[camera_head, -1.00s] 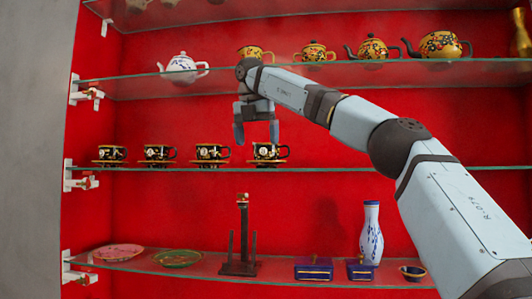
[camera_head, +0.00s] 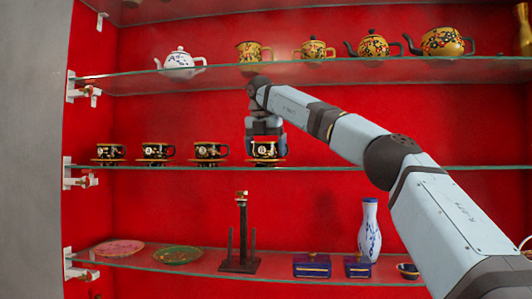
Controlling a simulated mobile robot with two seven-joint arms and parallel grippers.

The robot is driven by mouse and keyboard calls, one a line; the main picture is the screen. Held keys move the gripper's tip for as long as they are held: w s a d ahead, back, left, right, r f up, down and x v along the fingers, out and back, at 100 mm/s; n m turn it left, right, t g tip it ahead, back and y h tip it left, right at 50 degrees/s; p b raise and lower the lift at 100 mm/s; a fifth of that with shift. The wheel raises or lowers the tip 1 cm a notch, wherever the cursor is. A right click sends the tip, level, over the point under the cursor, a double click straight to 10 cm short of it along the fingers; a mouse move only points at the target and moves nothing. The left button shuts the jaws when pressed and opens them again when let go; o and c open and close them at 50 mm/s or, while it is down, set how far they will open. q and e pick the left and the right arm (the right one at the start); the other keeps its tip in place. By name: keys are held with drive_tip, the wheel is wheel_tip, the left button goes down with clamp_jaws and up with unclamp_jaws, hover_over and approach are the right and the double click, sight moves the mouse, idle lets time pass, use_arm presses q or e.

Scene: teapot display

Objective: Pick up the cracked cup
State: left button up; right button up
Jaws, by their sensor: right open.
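Several black cups with painted flowers stand on saucers in a row on the middle glass shelf (camera_head: 340,168): a far-left cup (camera_head: 110,151), a second cup (camera_head: 154,151), a third cup (camera_head: 207,150) and the rightmost cup (camera_head: 264,151). Cracks are too small to make out, so I cannot tell which cup is cracked. My right gripper (camera_head: 266,146) is open and pointed down at the rightmost cup, with its fingers at the cup's left and right sides. Contact cannot be told. My left gripper is not in view.
Above, a white teapot (camera_head: 180,61) and several yellow pots stand on the upper shelf (camera_head: 220,68). Below are plates, a dark stand (camera_head: 241,235), blue boxes (camera_head: 312,265) and a white-blue vase (camera_head: 369,230). The middle shelf is clear right of the cups.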

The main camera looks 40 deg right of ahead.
drive_tip(key=shift+a, duration=0.15)
drive_tip(key=c, duration=0.6)
drive_tip(key=shift+o, duration=0.2)
drive_tip(key=shift+r, duration=0.1)
